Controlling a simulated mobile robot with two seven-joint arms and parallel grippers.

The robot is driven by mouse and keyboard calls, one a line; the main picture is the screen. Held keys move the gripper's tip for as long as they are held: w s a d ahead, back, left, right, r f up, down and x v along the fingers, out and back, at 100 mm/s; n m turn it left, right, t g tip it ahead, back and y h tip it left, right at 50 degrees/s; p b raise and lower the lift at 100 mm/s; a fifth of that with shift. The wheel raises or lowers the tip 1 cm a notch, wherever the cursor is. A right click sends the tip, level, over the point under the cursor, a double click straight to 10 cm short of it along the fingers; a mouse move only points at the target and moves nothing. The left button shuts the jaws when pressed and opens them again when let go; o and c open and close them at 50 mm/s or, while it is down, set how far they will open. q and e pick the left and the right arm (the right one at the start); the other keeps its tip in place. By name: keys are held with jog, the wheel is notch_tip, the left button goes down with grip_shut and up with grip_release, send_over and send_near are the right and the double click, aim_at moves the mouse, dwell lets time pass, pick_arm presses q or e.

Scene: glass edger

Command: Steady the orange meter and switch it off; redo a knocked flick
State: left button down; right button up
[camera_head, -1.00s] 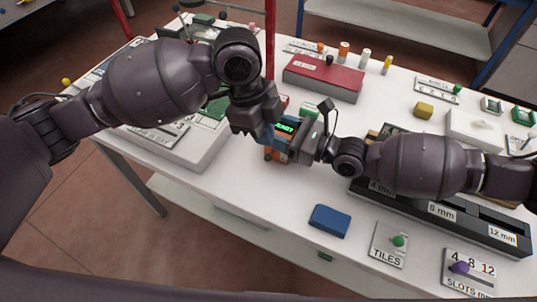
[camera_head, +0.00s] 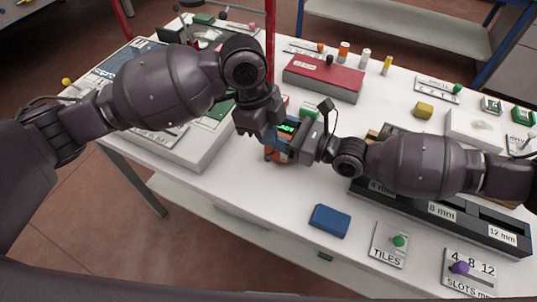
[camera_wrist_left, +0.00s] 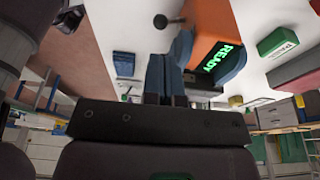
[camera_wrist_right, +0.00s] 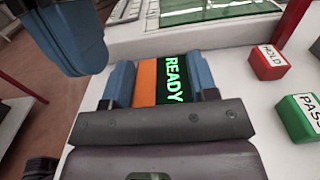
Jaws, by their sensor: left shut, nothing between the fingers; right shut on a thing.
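The orange meter (camera_head: 284,156) stands on the white table with its green READY display (camera_wrist_left: 217,60) lit. My right gripper (camera_head: 291,141) is shut on the meter, one blue finger on each side in the right wrist view (camera_wrist_right: 161,84).
A red HOLD block (camera_wrist_right: 268,63) and a green PASS block (camera_wrist_right: 303,115) stand near the meter. A red box (camera_head: 322,78) lies behind, a blue block (camera_head: 329,220) in front. A dark slotted rack (camera_head: 470,221) is at the right. The table's front edge is close.

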pick_arm(q)
jog(key=shift+a+x, duration=0.15)
jog(key=shift+x, duration=0.65)
jog(key=shift+a+x, duration=0.2)
jog(key=shift+x, duration=0.55)
jog(key=shift+w+f, duration=0.1)
jog(key=shift+w, duration=0.05)
dwell(0.5)
jog(key=shift+a+x, duration=0.15)
jog(key=shift+x, duration=0.55)
jog(key=shift+a+x, duration=0.15)
jog(key=shift+x, duration=0.55)
jog(key=shift+w, duration=0.1)
notch_tip(320, 180, up, 7)
jog(key=s, duration=0.1)
jog(key=shift+a, duration=0.25)
pick_arm(e)
jog(key=o, duration=1.1)
